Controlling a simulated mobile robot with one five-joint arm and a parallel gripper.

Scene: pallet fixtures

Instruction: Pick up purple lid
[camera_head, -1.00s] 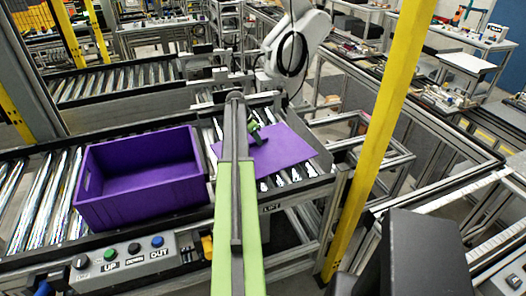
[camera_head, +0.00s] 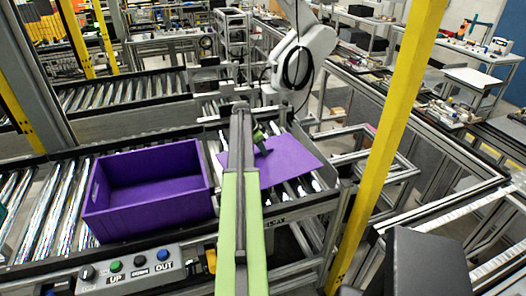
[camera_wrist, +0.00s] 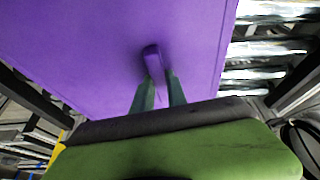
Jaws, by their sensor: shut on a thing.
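The purple lid (camera_head: 290,160) is a flat panel over the roller conveyor, right of the purple crate. It looks slightly tilted in the head view. In the wrist view the lid (camera_wrist: 110,50) fills the upper left and has a small purple handle (camera_wrist: 152,58) standing out from it. My gripper (camera_wrist: 158,85) has its two green fingers on either side of the handle, shut on it. In the head view my gripper (camera_head: 261,143) is at the lid's upper middle, and my arm hides part of the lid's left side.
The open, empty purple crate (camera_head: 150,222) stands on the rollers to the left. A button panel (camera_head: 135,267) is in front of it. A yellow post (camera_head: 385,140) stands to the right. A white robot arm (camera_head: 303,55) hangs behind the lid.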

